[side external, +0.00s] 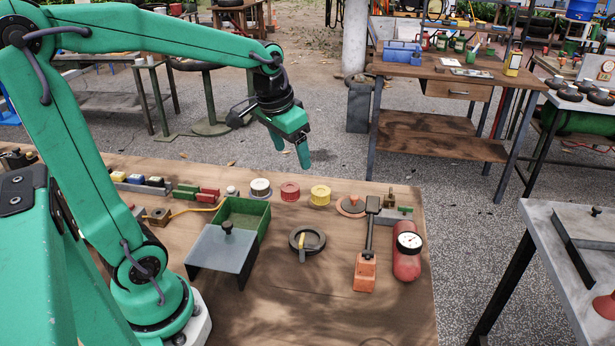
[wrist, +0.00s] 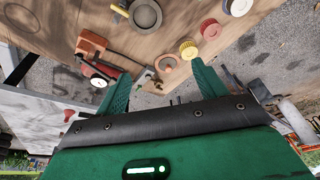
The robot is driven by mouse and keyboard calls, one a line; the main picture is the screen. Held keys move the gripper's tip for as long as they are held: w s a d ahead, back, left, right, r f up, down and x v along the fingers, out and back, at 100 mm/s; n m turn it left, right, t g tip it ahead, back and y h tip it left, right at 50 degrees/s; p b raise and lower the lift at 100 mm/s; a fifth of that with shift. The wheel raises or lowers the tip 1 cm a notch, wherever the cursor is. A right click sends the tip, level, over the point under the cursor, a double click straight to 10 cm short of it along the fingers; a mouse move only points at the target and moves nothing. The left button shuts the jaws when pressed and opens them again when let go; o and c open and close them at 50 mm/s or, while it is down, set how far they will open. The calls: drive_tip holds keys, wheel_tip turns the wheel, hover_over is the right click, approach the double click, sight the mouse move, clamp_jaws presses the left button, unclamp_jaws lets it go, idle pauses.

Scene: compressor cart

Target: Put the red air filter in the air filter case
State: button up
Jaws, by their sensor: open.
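The red air filter (side external: 290,191) is a short round piece standing on the wooden table, between a white one and a yellow one. It also shows in the wrist view (wrist: 210,28). A dark round open cup (side external: 318,241), which looks like the air filter case, sits nearer the table's middle, with a small yellowish part at its front. It also shows in the wrist view (wrist: 146,14). My gripper (side external: 289,150) is open and empty, raised above the back of the table. In the wrist view its two green fingers (wrist: 160,78) are spread apart with nothing between them.
The white filter (side external: 261,188) and yellow filter (side external: 320,195) flank the red one closely. A green box (side external: 262,222) with a grey knobbed plate (side external: 215,252) stands left. An orange-based tool (side external: 365,272), red gauge cylinder (side external: 406,262) and orange disc (side external: 352,207) stand right. The front table is clear.

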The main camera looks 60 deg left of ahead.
drive_tip(key=s+d+r+m+t, duration=0.1)
drive_tip(key=s+d+t, duration=0.1)
drive_tip(key=s+d, duration=0.5)
drive_tip(key=s, duration=0.4)
drive_tip(key=shift+s+d+h, duration=0.2)
drive_tip(key=shift+d+h, duration=0.05)
drive_tip(key=shift+h, duration=0.15)
drive_tip(key=shift+o, duration=0.4)
drive_tip(key=shift+w, duration=0.1)
